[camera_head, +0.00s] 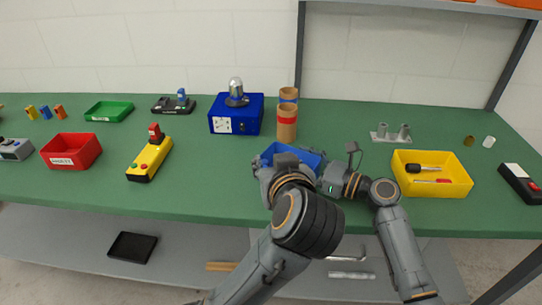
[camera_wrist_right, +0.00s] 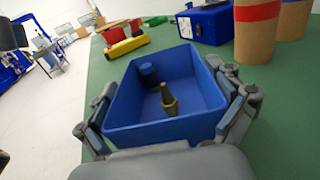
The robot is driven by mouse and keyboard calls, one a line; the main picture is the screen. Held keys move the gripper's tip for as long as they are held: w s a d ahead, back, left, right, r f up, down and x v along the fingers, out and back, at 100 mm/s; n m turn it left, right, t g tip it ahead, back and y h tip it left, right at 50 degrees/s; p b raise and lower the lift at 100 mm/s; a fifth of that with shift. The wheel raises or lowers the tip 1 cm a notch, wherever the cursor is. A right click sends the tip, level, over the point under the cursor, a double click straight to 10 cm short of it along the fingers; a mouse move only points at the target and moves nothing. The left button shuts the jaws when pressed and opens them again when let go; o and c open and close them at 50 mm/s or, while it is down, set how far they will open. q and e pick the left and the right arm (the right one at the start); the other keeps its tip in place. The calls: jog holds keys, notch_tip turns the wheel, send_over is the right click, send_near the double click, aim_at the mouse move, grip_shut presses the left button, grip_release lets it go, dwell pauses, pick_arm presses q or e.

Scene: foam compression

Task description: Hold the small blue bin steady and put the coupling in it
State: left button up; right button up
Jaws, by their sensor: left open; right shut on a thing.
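The small blue bin (camera_head: 308,157) stands on the green bench, partly hidden by my arms. In the right wrist view, the bin (camera_wrist_right: 125,100) is between the fingers of my right gripper (camera_wrist_right: 168,112), which touch its two side walls. Inside are a brass-coloured stepped part (camera_wrist_right: 168,98) and a dark blue cylinder (camera_wrist_right: 148,75); I cannot tell for sure whether either is the coupling. In the head view my right gripper (camera_head: 329,178) is at the bin's right side. My left gripper (camera_head: 268,172) is open at the bin's left front; its fingertips are hard to make out.
A yellow bin (camera_head: 403,184) with tools stands right of the bin. Cardboard tubes (camera_head: 287,133) and a blue box (camera_head: 220,122) stand behind. A yellow control box (camera_head: 152,158) and red bin (camera_head: 84,160) are left. A metal plate with posts (camera_head: 381,137) is back right.

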dwell(0.4)
jog(key=o, duration=0.8)
jog(key=shift+o, duration=0.2)
